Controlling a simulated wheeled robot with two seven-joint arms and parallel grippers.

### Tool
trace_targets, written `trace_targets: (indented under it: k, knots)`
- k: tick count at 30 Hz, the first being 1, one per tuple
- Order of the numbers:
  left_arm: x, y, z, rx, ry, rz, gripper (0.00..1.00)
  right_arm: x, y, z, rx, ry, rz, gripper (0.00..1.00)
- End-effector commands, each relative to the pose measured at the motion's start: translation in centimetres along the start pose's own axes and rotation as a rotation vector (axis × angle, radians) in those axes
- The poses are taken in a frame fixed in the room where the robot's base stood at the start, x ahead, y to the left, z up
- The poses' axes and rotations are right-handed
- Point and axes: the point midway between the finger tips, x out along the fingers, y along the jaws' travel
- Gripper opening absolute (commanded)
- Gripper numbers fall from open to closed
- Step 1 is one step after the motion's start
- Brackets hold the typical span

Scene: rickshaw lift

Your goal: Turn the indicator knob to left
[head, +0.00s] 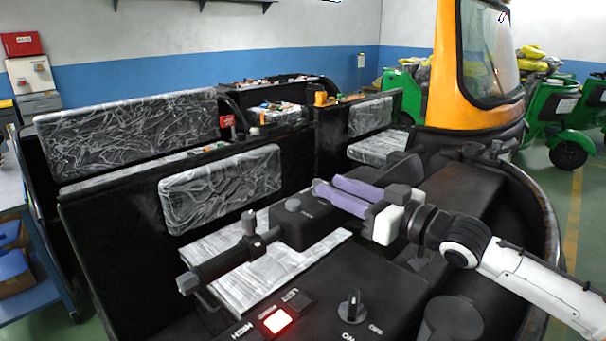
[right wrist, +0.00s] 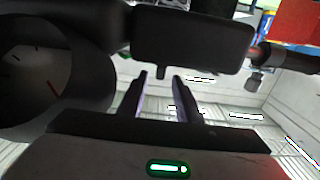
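A black switch box (head: 305,232) sits on the handlebar in the head view, with a small dark knob (head: 292,204) on top and unreadable pale lettering beside it. My right gripper (head: 326,184) comes in from the right, its purple fingers over the box and just right of the knob. In the right wrist view the gripper (right wrist: 161,76) is open. The box (right wrist: 192,40) is ahead, and its small knob (right wrist: 162,72) lines up with the gap between the fingertips. I cannot tell the distance to it or which way it points. My left gripper is out of view.
The dashboard has a rotary ON/OFF knob (head: 352,305) and a red-lit switch (head: 277,320). The black handlebar grip (head: 228,261) extends left of the box. A round gauge (right wrist: 38,85) fills the wrist view's left side. Plastic-wrapped seats (head: 222,187) stand behind.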

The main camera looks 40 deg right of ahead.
Motion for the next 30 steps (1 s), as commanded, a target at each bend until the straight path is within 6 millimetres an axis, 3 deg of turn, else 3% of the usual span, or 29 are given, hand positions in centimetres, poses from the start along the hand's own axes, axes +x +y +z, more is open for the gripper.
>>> trace_targets:
  k: [18, 30]
  knots:
    - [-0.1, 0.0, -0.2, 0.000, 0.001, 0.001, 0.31, 7.3, 0.1, -0.2, 0.000, 0.003, 0.001, 0.31]
    - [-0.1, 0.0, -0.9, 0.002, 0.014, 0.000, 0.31, 8.4, 0.0, 0.0, -0.002, -0.001, 0.000, 0.31]
